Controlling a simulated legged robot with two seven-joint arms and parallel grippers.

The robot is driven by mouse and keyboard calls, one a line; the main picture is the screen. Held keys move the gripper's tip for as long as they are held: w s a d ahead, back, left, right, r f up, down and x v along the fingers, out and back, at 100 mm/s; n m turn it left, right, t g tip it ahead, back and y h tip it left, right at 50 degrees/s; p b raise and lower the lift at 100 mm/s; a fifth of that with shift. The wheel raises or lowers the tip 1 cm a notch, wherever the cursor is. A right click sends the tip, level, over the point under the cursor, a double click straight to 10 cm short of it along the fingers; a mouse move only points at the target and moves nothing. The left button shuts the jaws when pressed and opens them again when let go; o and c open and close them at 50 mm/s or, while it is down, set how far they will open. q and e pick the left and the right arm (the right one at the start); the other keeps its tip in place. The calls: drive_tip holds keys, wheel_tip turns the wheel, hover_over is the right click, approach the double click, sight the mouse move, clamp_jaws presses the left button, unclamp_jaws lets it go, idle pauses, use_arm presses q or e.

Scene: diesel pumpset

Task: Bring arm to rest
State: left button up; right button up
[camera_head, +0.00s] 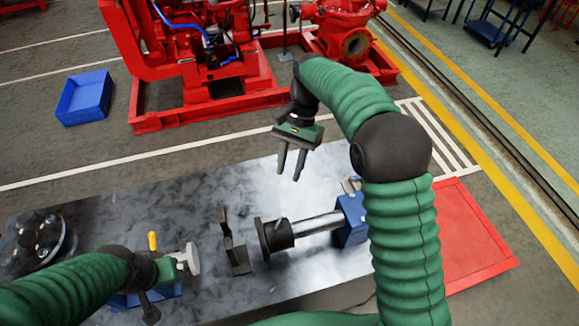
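My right arm, in a green ribbed sleeve, comes up from the bottom right and bends back left over the metal table (190,200). My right gripper (291,172) hangs above the table's far edge, its two dark fingers apart and pointing down. My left arm comes in from the lower left, low over the table.
Beyond are a red pumpset (200,110) and a blue crate (85,97).

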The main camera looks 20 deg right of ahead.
drive_tip(key=s+d+f+n+t+h+b, duration=0.1)
drive_tip(key=s+d+f+n+t+b, duration=0.1)
drive_tip(key=s+f, duration=0.6)
drive_tip(key=s+d+f+n+t+h+b, duration=0.2)
drive_tip(key=s+d+f+n+t+b, duration=0.1)
drive_tip(key=s+f+n+b, duration=0.3)
wheel_tip(320, 180, down, 3)
drive_tip(key=shift+s+r+n+t+b, duration=0.1)
drive_tip(key=shift+s+n+t+b, duration=0.35)
drive_tip(key=shift+s, duration=0.8)
drive_tip(key=shift+w+d, duration=0.1)
drive_tip(key=shift+w, duration=0.05)
